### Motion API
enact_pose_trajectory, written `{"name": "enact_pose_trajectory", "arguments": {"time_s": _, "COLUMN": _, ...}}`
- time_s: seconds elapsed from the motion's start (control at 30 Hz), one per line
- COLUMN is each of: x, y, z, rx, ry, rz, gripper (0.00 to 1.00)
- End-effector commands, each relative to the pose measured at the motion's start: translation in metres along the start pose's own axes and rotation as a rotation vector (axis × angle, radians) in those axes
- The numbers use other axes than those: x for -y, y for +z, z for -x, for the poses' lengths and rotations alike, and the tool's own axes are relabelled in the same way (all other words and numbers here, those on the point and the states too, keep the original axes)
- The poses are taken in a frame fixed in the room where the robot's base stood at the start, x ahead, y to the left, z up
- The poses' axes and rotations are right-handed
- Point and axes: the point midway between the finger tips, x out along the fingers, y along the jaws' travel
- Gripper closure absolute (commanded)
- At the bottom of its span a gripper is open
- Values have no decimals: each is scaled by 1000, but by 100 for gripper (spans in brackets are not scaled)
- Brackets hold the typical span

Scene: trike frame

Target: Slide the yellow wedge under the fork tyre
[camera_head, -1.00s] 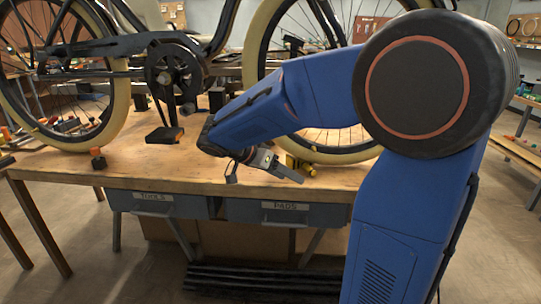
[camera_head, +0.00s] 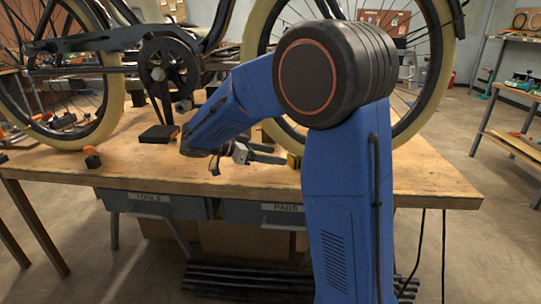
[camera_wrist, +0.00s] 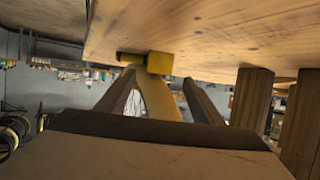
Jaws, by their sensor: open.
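The yellow wedge (camera_head: 294,160) is on the wooden bench top, just beyond my fingertips and partly hidden by my arm. In the wrist view, where the bench appears at the top, the yellow block (camera_wrist: 160,62) is ahead of my gripper (camera_wrist: 162,88), with a second yellow part beside it. My gripper (camera_head: 278,156) is open and points right, low over the bench. The cream fork tyre (camera_head: 252,45) stands behind my arm; its foot is hidden in the head view. It shows between my fingers (camera_wrist: 160,98), beyond the wedge. Contact between wedge and tyre is unclear.
A black pedal (camera_head: 159,134) hangs from the crank left of my gripper. An orange-and-black part (camera_head: 91,157) sits near the bench's front edge (camera_head: 150,188). The rear wheel (camera_head: 112,105) stands at the left. The front strip of bench is mostly clear.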

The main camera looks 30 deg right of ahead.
Motion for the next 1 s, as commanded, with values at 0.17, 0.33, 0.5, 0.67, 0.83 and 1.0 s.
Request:
{"name": "enact_pose_trajectory", "arguments": {"time_s": 0.17, "x": -1, "y": 0, "z": -18, "rx": 0, "ry": 2, "rz": 1, "gripper": 39}}
{"name": "enact_pose_trajectory", "arguments": {"time_s": 0.33, "x": -1, "y": 0, "z": -42, "rx": 0, "ry": 3, "rz": 1, "gripper": 39}}
{"name": "enact_pose_trajectory", "arguments": {"time_s": 0.5, "x": 0, "y": 0, "z": -61, "rx": 0, "ry": 2, "rz": 1, "gripper": 39}}
{"name": "enact_pose_trajectory", "arguments": {"time_s": 0.67, "x": 0, "y": 0, "z": -71, "rx": 1, "ry": 1, "rz": 1, "gripper": 39}}
{"name": "enact_pose_trajectory", "arguments": {"time_s": 0.83, "x": 0, "y": 0, "z": -73, "rx": 1, "ry": 0, "rz": 1, "gripper": 39}}
{"name": "enact_pose_trajectory", "arguments": {"time_s": 1.0, "x": 0, "y": 0, "z": -73, "rx": 1, "ry": 0, "rz": 1, "gripper": 39}}
